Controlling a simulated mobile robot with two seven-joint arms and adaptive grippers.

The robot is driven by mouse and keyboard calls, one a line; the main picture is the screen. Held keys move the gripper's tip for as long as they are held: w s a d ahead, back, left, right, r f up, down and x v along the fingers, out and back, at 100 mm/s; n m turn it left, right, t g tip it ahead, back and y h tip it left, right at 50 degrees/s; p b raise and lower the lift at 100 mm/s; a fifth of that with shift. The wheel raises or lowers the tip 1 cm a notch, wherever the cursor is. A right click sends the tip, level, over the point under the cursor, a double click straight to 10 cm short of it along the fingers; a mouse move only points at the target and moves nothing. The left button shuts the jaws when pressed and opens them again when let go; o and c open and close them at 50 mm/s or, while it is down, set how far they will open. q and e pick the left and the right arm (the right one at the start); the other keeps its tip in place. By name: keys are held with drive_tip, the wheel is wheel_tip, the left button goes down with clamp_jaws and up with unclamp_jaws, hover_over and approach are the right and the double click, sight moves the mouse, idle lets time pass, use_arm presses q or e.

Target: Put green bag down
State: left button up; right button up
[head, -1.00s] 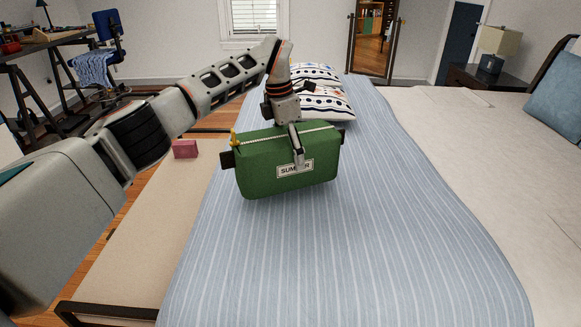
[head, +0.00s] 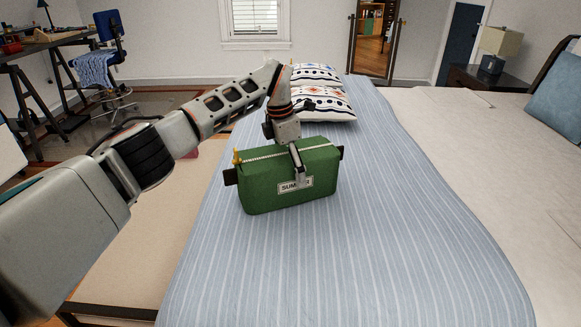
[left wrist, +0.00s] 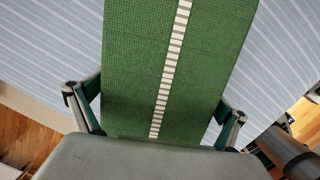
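The green bag (head: 258,194) has a white zipper along its top, a white label on its front and dark end tabs. It is upright at the blue striped bedspread (head: 360,235), on the left part of the bed. Its bottom appears at or just above the cloth; I cannot tell whether it touches. My left gripper (head: 297,165) comes from above and straddles the bag's top, shut on it. In the left wrist view the bag (left wrist: 135,60) fills the middle, between the two fingers. My right gripper is not in view.
Patterned pillows (head: 322,104) lie behind the bag. The bed's front and right side are clear.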

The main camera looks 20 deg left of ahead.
use_arm(q)
drive_tip(key=r, duration=0.3)
drive_tip(key=a+r+p, duration=0.1)
drive_tip(key=r, duration=0.3)
drive_tip(key=s+r, duration=0.1)
drive_tip(key=r, duration=0.3)
drive_tip(key=shift+a, duration=0.15)
drive_tip(key=shift+r, duration=0.55)
